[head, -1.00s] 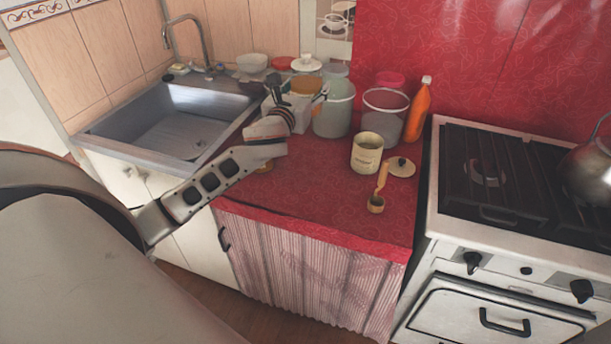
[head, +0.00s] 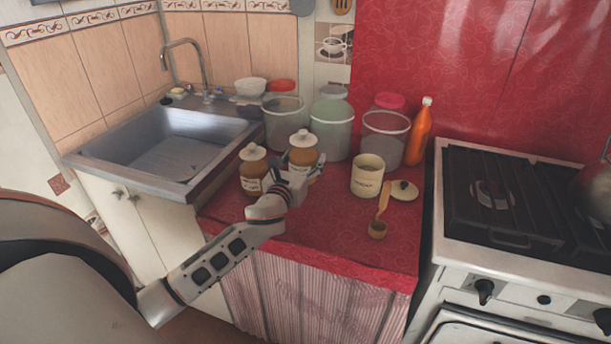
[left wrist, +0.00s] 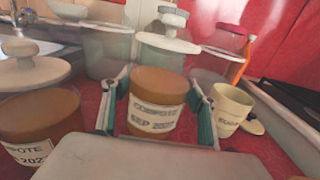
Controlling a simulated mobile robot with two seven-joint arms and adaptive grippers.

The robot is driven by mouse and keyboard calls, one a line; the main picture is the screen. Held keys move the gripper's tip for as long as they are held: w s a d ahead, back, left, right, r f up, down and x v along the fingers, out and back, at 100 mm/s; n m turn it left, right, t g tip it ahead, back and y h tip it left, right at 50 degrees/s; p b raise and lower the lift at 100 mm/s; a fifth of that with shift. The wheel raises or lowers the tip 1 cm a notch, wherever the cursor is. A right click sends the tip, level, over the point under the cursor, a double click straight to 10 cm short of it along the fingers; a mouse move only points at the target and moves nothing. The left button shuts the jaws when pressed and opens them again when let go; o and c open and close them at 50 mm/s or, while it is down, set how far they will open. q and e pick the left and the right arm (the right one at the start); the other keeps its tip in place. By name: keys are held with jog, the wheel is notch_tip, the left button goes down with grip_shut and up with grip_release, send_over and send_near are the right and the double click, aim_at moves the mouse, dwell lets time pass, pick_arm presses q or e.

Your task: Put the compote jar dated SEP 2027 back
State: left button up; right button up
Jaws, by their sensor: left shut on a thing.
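My left gripper (head: 296,176) is shut on an orange-brown compote jar (head: 303,150) with a white knobbed lid. In the left wrist view the held jar (left wrist: 157,98) stands upright between the fingers, its label reading COMPOTE and SEP with a year not fully legible. A second, similar compote jar (head: 253,170) stands on the red counter to its left. It also shows in the left wrist view (left wrist: 40,118), its label partly cut off. The gripper hides the held jar's base in the head view, so I cannot tell whether it touches the counter. My right gripper is not in view.
Clear lidded containers (head: 331,130) stand behind the jars. To the right are an open cream canister (head: 367,177), its lid (head: 404,191), a wooden scoop (head: 380,212) and an orange bottle (head: 419,133). A sink (head: 170,145) lies left, a stove (head: 510,200) right. The counter's front is clear.

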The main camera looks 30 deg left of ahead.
pick_arm(q)
jog(key=shift+f, duration=0.15)
notch_tip(320, 180, down, 4)
jog(key=shift+r+b, duration=0.2)
jog(key=shift+b, duration=0.6)
jog(key=shift+f, duration=0.3)
jog(key=shift+r, duration=0.2)
jog(key=shift+f, duration=0.2)
jog(key=o, duration=1.8)
jog(key=shift+f, duration=0.1)
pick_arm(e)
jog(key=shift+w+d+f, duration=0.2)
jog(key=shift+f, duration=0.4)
